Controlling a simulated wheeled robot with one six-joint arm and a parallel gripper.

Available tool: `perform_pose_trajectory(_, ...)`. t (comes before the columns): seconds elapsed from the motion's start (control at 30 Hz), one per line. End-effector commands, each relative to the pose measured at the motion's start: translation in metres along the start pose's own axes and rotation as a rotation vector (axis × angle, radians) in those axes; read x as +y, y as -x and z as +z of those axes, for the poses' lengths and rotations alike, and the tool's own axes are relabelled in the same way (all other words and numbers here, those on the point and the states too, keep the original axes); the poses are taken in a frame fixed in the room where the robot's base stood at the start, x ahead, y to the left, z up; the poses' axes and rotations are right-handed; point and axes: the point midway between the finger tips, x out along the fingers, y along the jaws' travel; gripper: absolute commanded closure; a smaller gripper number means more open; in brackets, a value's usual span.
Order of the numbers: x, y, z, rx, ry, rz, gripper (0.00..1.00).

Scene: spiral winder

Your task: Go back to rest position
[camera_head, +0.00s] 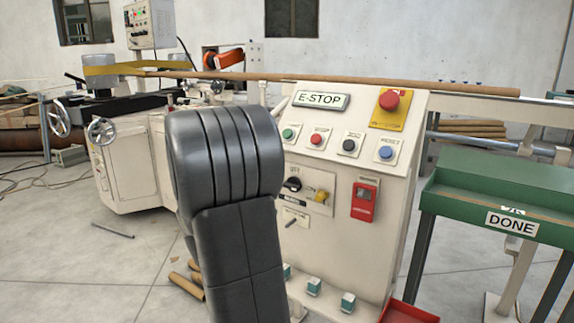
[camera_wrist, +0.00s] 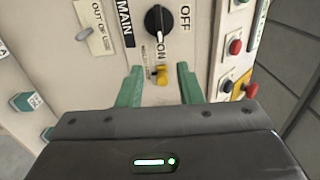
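My gripper (camera_wrist: 159,82) shows in the wrist view with its two green fingers spread apart and nothing held between them. It faces the cream control panel (camera_head: 345,235). A small yellow knob (camera_wrist: 161,75) lies in the gap between the fingertips in the picture; whether it is touched I cannot tell. Just beyond it is the black MAIN rotary switch (camera_wrist: 159,20) with OFF and ON marks. In the head view the black switch (camera_head: 292,185) and yellow knob (camera_head: 321,196) show right of my dark arm, which hides the gripper.
The panel top bears an E-STOP sign (camera_head: 320,99), a red mushroom button (camera_head: 389,100) and several push buttons. A long brown tube (camera_head: 430,85) lies behind it. A green DONE table (camera_head: 500,190) stands right; a red tray (camera_head: 408,312) is low in front. Floor at left is mostly open.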

Motion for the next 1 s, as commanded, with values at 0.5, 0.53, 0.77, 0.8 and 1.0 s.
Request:
perform_pose_trajectory(0.5, 0.002, -0.038, -0.002, 0.005, -0.001, -0.001, 0.67)
perform_pose_trajectory(0.53, 0.003, -0.044, -0.002, 0.005, -0.001, 0.000, 0.67)
perform_pose_trajectory(0.77, 0.002, -0.091, -0.001, 0.004, 0.000, -0.001, 0.67)
perform_pose_trajectory(0.8, 0.002, -0.099, -0.001, 0.004, -0.001, -0.001, 0.67)
perform_pose_trajectory(1.0, -0.009, -0.113, 0.001, -0.002, 0.098, 0.000, 0.67)
